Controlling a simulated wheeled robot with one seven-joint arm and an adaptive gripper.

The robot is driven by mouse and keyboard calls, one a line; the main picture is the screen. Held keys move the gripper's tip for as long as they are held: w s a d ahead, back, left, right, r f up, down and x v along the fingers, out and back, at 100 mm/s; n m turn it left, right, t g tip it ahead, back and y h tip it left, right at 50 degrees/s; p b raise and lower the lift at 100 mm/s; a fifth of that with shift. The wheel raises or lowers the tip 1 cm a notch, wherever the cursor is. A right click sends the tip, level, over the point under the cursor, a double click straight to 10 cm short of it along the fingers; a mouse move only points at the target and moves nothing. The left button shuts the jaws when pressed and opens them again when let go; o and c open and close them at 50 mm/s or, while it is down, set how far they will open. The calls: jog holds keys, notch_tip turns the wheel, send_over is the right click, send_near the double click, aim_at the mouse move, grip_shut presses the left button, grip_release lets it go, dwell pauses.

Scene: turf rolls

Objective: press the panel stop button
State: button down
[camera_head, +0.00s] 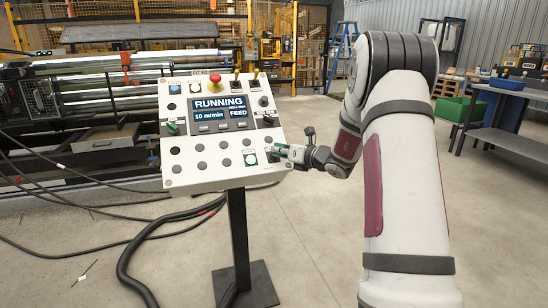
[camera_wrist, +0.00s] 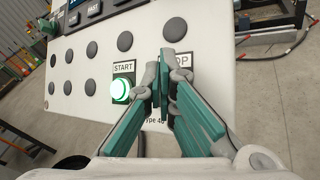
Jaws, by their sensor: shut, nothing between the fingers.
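The white control panel (camera_head: 215,170) stands on a dark post; its display reads RUNNING, 10 m/min, FEED. In the wrist view, the lit green START button (camera_wrist: 120,90) is just left of my gripper (camera_wrist: 163,65), with the START label above it. The STOP label (camera_wrist: 183,61) is partly covered by my fingers, only "OP" showing, and the stop button itself is hidden behind them. My gripper is shut and empty, its tips at the panel's lower right in the head view (camera_head: 277,152). I cannot tell whether the tips touch the panel.
Black cables (camera_head: 140,245) lie on the floor left of the post. A grey workbench (camera_head: 510,140) stands at the right. Floor between them is open.

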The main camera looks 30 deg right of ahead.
jog(key=shift+w+f, duration=0.15)
dwell(0.6)
jog(key=shift+s+a+r+p, duration=0.15)
jog(key=shift+s+r+p, duration=0.15)
jog(key=shift+s+r, duration=0.3)
jog(key=shift+r, duration=0.15)
jog(key=s+r+p, duration=0.2)
jog(key=s+r, duration=0.1)
jog(key=shift+a+r, duration=0.3)
jog(key=shift+a, duration=0.1)
dwell(0.7)
